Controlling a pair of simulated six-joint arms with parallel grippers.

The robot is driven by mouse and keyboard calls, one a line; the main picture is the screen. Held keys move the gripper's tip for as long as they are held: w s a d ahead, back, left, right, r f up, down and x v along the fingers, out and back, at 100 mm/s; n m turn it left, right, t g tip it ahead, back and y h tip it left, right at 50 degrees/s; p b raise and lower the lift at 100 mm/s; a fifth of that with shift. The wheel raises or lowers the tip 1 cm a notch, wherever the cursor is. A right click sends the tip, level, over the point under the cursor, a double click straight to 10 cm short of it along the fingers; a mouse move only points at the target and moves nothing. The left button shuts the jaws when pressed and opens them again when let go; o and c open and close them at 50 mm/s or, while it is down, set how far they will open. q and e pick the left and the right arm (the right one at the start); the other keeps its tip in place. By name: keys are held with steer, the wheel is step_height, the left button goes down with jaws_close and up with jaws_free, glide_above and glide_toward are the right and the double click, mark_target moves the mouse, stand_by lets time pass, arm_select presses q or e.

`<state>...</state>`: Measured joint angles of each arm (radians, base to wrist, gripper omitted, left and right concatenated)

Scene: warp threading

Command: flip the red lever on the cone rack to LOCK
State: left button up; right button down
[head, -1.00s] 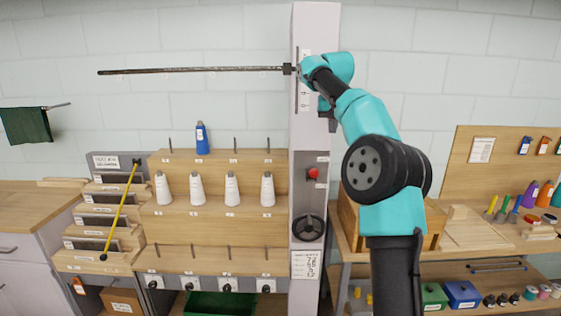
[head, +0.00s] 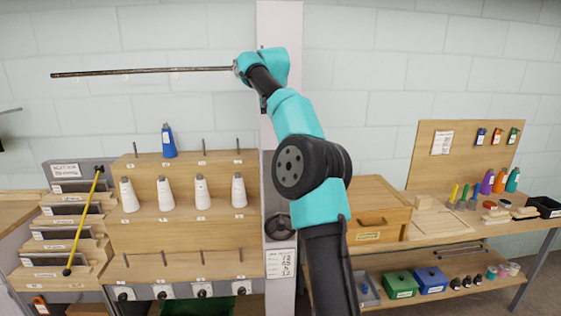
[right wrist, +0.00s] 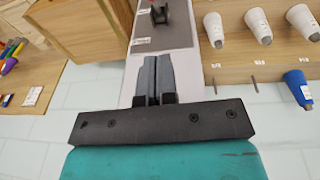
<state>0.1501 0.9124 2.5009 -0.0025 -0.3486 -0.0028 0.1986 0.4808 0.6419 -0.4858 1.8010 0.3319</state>
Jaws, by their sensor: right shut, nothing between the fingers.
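The cone rack (head: 185,237) is a stepped wooden stand with white cones on its middle step, beside a tall pale column (head: 280,20). The red lever is hidden behind my right arm in the head view. In the right wrist view, a dark fitting with a trace of red (right wrist: 158,12) sits on the column's grey plate at the top edge, probably the lever; its position cannot be read. My right gripper (right wrist: 152,62) is shut and empty in front of the column, apart from that fitting. My left gripper is not in view.
A long dark rod (head: 140,72) extends left from near my right wrist. A black handwheel (head: 277,226) sits low on the column. A blue cone (head: 168,142) stands on the top step. A wooden box (head: 378,212) is right of the column.

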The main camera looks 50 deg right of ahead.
steer(key=shift+s+d+f, duration=0.1)
steer(key=shift+d+f, duration=0.05)
steer(key=shift+f, duration=2)
steer(key=shift+s+d+f, duration=0.15)
steer(key=shift+d+f, duration=0.05)
steer(key=shift+f, duration=1.9)
steer(key=shift+s+d+f, duration=0.1)
steer(key=shift+d+f, duration=0.05)
steer(key=shift+f, duration=2)
